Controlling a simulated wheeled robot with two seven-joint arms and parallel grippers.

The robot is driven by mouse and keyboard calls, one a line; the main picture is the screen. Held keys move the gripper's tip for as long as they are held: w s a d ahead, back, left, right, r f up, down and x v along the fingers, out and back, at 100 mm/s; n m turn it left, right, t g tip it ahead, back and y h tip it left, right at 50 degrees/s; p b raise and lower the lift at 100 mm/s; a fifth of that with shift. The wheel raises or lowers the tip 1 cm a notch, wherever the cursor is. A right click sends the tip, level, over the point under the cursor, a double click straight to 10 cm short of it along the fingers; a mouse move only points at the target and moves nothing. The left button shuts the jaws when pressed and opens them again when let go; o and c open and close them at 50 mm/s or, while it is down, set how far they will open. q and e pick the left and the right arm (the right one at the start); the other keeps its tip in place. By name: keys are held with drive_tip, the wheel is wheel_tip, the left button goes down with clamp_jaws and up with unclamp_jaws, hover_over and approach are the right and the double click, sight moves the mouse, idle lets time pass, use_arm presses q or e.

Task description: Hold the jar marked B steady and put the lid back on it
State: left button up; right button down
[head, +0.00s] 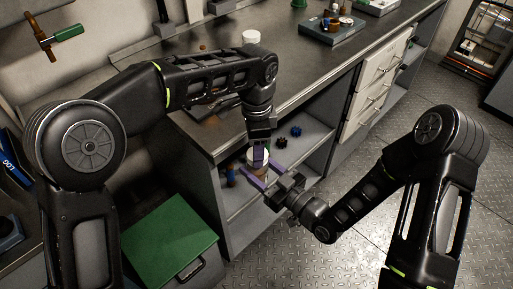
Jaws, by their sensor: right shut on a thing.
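My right gripper (262,174) reaches in from the right with its purple fingers at the open shelf under the counter. It is shut on a small pale and brown jar (257,169), mostly hidden by the fingers. No letter on it can be read. My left gripper (259,157) points down from above, right over the jar, with its purple fingertips at the jar's top. Whether it is open or shut, and whether a lid is between its fingers, cannot be made out.
The grey counter (225,134) has its edge close to my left arm. A white round container (251,37) stands at the back. Dark knobbed pieces (281,142) lie on the shelf. A green box (170,240) stands at the lower left. White drawers (376,85) are to the right.

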use_arm(q)
drive_tip(key=m, duration=0.5)
drive_tip(key=shift+w+m, duration=0.1)
drive_tip(key=shift+m, duration=0.2)
drive_tip(key=m, duration=0.2)
drive_tip(key=shift+m, duration=0.4)
drive_tip(key=m, duration=0.5)
drive_tip(key=shift+w+d, duration=0.1)
drive_tip(key=m, duration=1.4)
drive_tip(key=shift+d+m, duration=0.15)
drive_tip(key=shift+m, duration=0.15)
drive_tip(key=o, duration=1.3)
